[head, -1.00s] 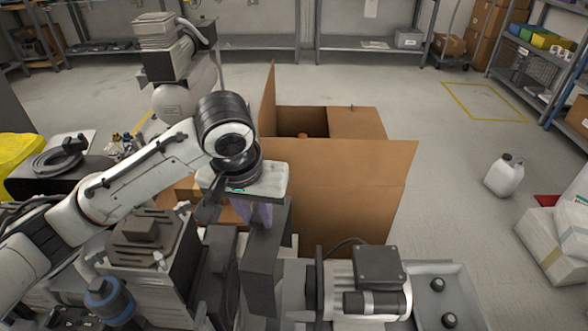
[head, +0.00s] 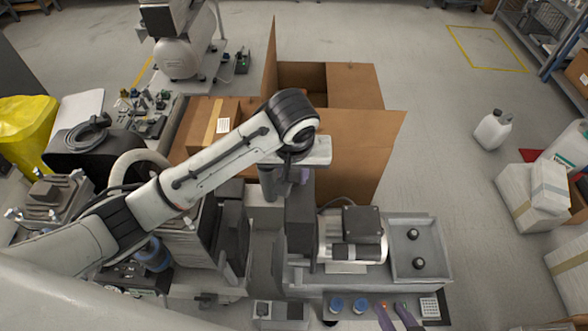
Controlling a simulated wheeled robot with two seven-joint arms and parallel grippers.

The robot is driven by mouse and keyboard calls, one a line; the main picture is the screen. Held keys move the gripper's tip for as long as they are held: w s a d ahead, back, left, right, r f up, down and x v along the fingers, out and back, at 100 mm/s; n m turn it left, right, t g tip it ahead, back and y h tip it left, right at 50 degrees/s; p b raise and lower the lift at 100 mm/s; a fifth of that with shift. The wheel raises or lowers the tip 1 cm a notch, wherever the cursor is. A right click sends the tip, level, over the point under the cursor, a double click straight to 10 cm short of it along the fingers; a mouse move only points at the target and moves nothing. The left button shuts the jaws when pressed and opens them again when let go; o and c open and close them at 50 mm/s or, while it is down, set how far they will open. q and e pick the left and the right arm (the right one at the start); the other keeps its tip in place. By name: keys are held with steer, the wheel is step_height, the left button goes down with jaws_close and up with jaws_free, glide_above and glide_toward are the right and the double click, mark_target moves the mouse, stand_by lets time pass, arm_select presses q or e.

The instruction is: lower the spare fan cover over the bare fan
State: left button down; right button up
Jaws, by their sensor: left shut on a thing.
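My left gripper (head: 290,178) hangs from the arm's wrist, partly hidden behind it, left of the motor. It is shut on what looks like the spare fan cover (head: 300,222), a dark grey upright box shape under the fingers. The cover stands close to the left end of the compressor motor (head: 350,235), which has a black box on top. I cannot tell whether they touch. The bare fan cannot be made out; the cover and arm block that side.
A similar dark block (head: 231,230) stands left of the held cover. An open cardboard box (head: 355,150) rises behind. A grey tray (head: 415,262) with two black knobs lies right of the motor. A panel with blue caps (head: 348,305) is in front.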

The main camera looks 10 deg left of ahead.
arm_select(q)
step_height(320, 180, down, 20)
steer(key=b, duration=0.7)
steer(key=shift+f, duration=0.25)
stand_by(0.7)
stand_by(0.6)
steer(key=shift+s+p, duration=0.1)
steer(key=shift+p, duration=0.6)
stand_by(0.4)
steer(key=shift+f+p, duration=0.3)
steer(key=shift+p, duration=0.1)
stand_by(0.8)
steer(key=c, duration=1)
jaws_free()
